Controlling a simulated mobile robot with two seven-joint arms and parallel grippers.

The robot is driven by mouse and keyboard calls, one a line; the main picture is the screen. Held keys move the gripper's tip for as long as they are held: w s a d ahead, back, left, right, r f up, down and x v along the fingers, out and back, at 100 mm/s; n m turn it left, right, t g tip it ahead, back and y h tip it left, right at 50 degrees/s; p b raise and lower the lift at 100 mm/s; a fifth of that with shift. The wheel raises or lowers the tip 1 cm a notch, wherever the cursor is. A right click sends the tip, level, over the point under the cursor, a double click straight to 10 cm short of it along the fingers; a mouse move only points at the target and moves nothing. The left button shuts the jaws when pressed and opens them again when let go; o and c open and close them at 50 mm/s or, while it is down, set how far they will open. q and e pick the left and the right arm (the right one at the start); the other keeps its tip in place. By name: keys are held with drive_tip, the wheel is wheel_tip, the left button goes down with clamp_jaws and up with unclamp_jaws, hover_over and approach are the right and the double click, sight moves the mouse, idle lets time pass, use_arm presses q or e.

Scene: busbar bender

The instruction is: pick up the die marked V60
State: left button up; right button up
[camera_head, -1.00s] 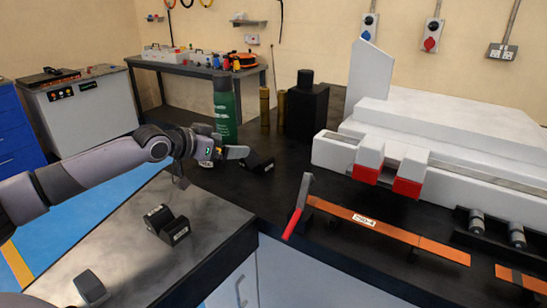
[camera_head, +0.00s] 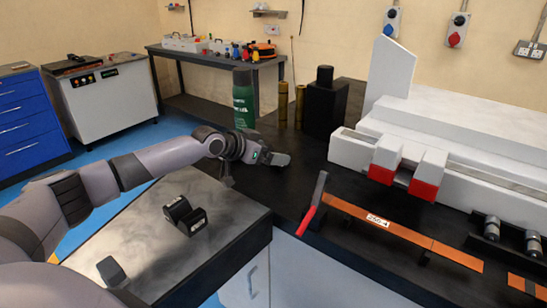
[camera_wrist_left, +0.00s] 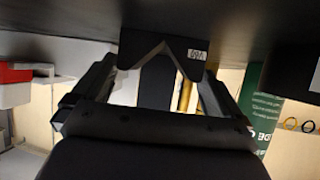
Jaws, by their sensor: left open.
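In the left wrist view a black die (camera_wrist_left: 183,68) with a V notch hangs into the picture from the upside-down worktop. Its small white label appears to read V60, upside down. My left gripper (camera_wrist_left: 150,92) is open, with one finger on each side of the die in that view; I cannot tell whether either touches it. In the head view my left gripper (camera_head: 278,159) is low over the black worktop, and it hides the die there. Another black notched die (camera_head: 184,214) lies on the nearer grey table. A grey part at the lower left may be my right gripper, its jaws unclear.
A green bottle (camera_head: 244,100), brass cylinders (camera_head: 283,104) and a black block (camera_head: 325,105) stand behind my left gripper. A red-handled lever (camera_head: 313,203) and a copper bar (camera_head: 375,220) lie to the right, before the white bender (camera_head: 440,150).

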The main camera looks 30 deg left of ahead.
use_arm(q)
drive_tip(key=c, duration=1.3)
drive_tip(key=shift+w+r, duration=0.15)
drive_tip(key=shift+r, duration=0.05)
drive_tip(key=shift+c, duration=1.1)
drive_tip(key=shift+r, duration=0.1)
